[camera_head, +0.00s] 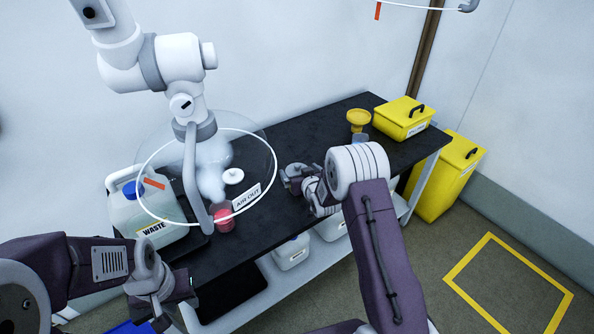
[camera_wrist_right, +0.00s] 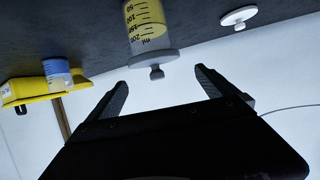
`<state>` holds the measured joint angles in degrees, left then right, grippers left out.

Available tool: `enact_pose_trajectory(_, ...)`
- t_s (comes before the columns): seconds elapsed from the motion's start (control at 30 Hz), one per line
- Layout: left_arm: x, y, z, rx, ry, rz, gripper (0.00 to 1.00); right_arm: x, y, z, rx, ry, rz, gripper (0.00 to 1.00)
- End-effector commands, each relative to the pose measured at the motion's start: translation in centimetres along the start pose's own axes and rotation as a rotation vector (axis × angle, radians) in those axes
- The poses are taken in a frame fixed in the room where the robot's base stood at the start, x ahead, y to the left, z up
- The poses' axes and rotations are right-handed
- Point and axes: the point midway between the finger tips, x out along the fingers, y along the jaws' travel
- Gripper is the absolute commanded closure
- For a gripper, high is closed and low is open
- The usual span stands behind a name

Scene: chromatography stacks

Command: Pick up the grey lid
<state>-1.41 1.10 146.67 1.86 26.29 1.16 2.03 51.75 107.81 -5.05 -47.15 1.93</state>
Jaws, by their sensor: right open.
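The grey lid (camera_wrist_right: 157,62) with a small knob sits on a clear graduated vessel (camera_wrist_right: 146,18) holding yellow contents in the right wrist view, which appears upside down. My right gripper (camera_wrist_right: 160,84) is open and empty, its two fingers on either side of the knob in the picture; the exact gap in depth is unclear. In the head view my right gripper (camera_head: 290,177) is over the black bench, and the vessel and lid are hidden there. My left gripper (camera_head: 172,312) is low at the left, away from the lid; its opening is unclear.
A white lid (camera_head: 232,176) lies on the black bench (camera_head: 310,125). Around it are a red container (camera_head: 223,218), a waste jug (camera_head: 140,215) and a transparent hood (camera_head: 262,160). A yellow funnel (camera_head: 358,116) and yellow bins (camera_head: 403,118) stand at the right.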

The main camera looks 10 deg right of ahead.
Motion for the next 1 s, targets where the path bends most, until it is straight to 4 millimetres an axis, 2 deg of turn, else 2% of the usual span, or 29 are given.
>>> enact_pose_trajectory(0.3,-0.4,0.0,0.0,0.0,0.0,0.0,0.64,4.6,0.6,0.1,-0.001,0.0,0.0,0.03)
enact_pose_trajectory(0.57,-0.4,0.0,0.0,0.0,0.0,0.0,0.64,5.1,0.6,0.1,0.0,0.0,0.0,0.03)
enact_pose_trajectory(0.6,-0.4,0.0,0.0,0.0,0.0,0.0,0.64,5.1,0.6,0.1,0.0,0.0,0.0,0.09)
enact_pose_trajectory(0.8,-0.4,0.0,0.0,0.0,0.0,0.0,0.64,5.0,0.6,0.1,0.0,-0.001,0.0,0.62)
enact_pose_trajectory(1.0,-0.3,0.0,0.0,0.0,0.0,0.0,0.64,5.0,0.6,0.1,-0.001,-0.001,0.0,0.62)
